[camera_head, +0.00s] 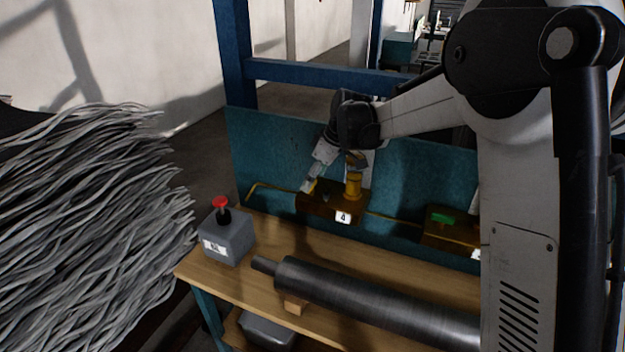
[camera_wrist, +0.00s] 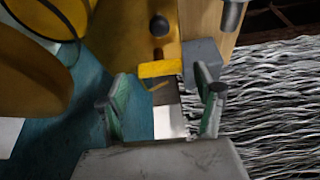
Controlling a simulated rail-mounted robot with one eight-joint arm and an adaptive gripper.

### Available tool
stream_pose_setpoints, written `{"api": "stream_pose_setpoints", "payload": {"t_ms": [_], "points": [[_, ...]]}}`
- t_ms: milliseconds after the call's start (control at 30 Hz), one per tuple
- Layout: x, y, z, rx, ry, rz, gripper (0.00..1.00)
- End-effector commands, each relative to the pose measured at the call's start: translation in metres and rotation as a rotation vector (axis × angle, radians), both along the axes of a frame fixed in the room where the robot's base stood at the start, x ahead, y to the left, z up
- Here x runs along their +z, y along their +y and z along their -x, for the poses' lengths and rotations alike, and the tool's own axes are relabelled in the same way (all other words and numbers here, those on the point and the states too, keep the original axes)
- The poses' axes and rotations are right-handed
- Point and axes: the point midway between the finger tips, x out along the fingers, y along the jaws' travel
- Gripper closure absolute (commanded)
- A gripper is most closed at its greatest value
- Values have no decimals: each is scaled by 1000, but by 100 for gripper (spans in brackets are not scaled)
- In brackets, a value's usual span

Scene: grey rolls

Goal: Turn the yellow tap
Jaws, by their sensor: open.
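The yellow tap shows in the wrist view as a short yellow bar (camera_wrist: 159,68), just beyond the gap between my fingertips. My gripper (camera_wrist: 163,92) is open, with one green-padded finger on each side of the gap and nothing clearly held. In the head view, my gripper (camera_head: 311,185) points down at the left end of a brown-yellow block (camera_head: 318,208) labelled 4. The tap is mostly hidden there by my gripper. I cannot tell whether a finger touches it. A yellow upright cylinder (camera_head: 353,184) stands on the block's right part, close to my wrist.
A grey box with a red button (camera_head: 220,204) stands at the wooden bench's (camera_head: 262,262) left end. A long grey roll (camera_head: 375,305) lies along the front. A teal panel (camera_head: 262,150) rises behind. Another block with a green part (camera_head: 442,218) is at right. Grey strands (camera_head: 90,210) fill the left.

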Motion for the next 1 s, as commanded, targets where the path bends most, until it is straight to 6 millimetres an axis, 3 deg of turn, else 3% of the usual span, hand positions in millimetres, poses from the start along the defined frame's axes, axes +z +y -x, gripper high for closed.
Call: {"api": "stream_pose_setpoints", "payload": {"t_ms": [200, 500, 833, 1000], "points": [[-14, 5, -3, -1, 0, 0, 35], [-15, 5, -2, -1, 0, 0, 36], [-15, 5, -2, -1, 0, 0, 80], [-15, 5, -2, -7, 1, 0, 81]]}}
